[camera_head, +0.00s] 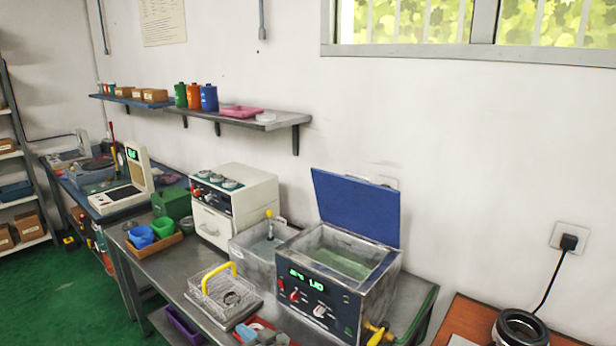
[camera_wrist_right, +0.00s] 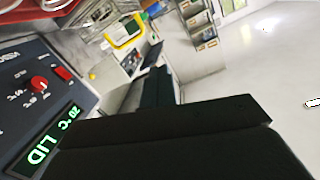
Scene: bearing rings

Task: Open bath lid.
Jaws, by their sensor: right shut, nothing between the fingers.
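The bath (camera_head: 345,289) is a metal box with a dark front panel, red knobs and a green display. Its blue lid (camera_head: 357,206) stands raised at the back edge, and the basin with pale green liquid is uncovered. In the right wrist view, the panel (camera_wrist_right: 35,95) is close at the left, and its display (camera_wrist_right: 45,140) reads 20 °C and LID. My right gripper (camera_wrist_right: 165,130) is dark, shut and empty beside this panel. The lid is not in the wrist view. I cannot make out either gripper in the head view.
A wire basket with a yellow handle (camera_head: 226,291) sits on the bench left of the bath. A grey tub (camera_head: 257,246) adjoins the bath's left side. A white machine (camera_head: 235,205) stands farther left. A yellow-handled valve (camera_head: 377,334) sticks out at the bath's lower right.

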